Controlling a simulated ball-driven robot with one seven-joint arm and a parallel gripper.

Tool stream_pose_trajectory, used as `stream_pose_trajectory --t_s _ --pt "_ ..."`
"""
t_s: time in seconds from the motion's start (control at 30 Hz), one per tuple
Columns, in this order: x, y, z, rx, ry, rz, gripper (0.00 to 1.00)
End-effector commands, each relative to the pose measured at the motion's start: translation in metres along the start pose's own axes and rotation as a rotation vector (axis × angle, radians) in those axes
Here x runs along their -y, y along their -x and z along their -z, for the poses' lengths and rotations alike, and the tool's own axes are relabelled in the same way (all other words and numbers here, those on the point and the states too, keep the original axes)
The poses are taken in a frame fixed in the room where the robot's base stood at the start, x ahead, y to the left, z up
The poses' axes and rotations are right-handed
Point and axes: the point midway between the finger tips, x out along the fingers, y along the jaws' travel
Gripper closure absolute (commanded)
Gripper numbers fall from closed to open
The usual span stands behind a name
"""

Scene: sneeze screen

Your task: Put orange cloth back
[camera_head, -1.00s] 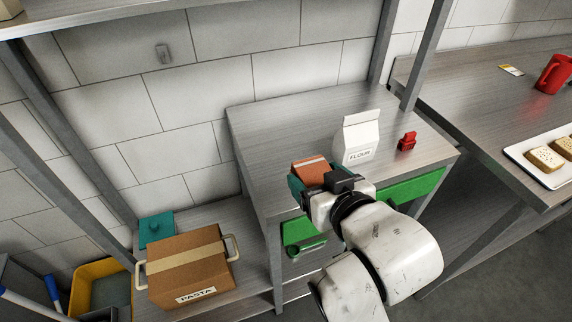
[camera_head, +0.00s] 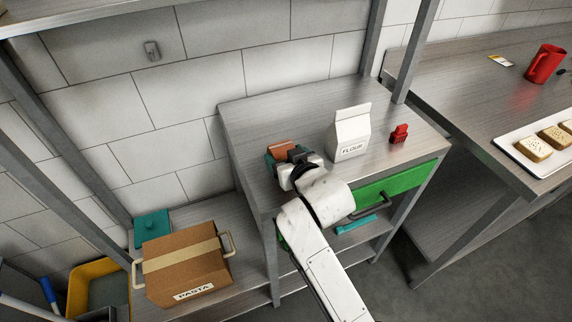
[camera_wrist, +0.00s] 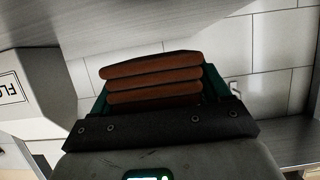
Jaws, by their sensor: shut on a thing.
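The orange cloth (camera_head: 281,148) is folded. In the wrist view the cloth (camera_wrist: 152,78) shows as stacked orange-brown layers between the dark green fingers. My gripper (camera_head: 282,158) is shut on it, over the left part of the metal counter (camera_head: 247,116). I cannot tell whether the cloth touches the counter. My wrist hides part of the cloth in the head view.
A white flour bag (camera_head: 349,133) and a small red object (camera_head: 399,134) stand on the counter, right of my gripper. A green drawer front (camera_head: 408,183) is below. A pasta box (camera_head: 180,262) and teal item (camera_head: 152,228) sit on the lower left shelf.

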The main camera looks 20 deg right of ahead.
Motion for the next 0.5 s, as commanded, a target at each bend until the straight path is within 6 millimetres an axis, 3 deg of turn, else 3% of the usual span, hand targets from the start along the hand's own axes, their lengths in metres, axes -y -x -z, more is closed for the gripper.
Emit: stream_pose_trajectory --t_s 0.2,0.5 --pt "-0.001 -0.012 -0.025 0.003 0.0 -0.001 0.54" --pt "0.0 -0.013 -0.029 -0.001 0.0 0.0 0.54"
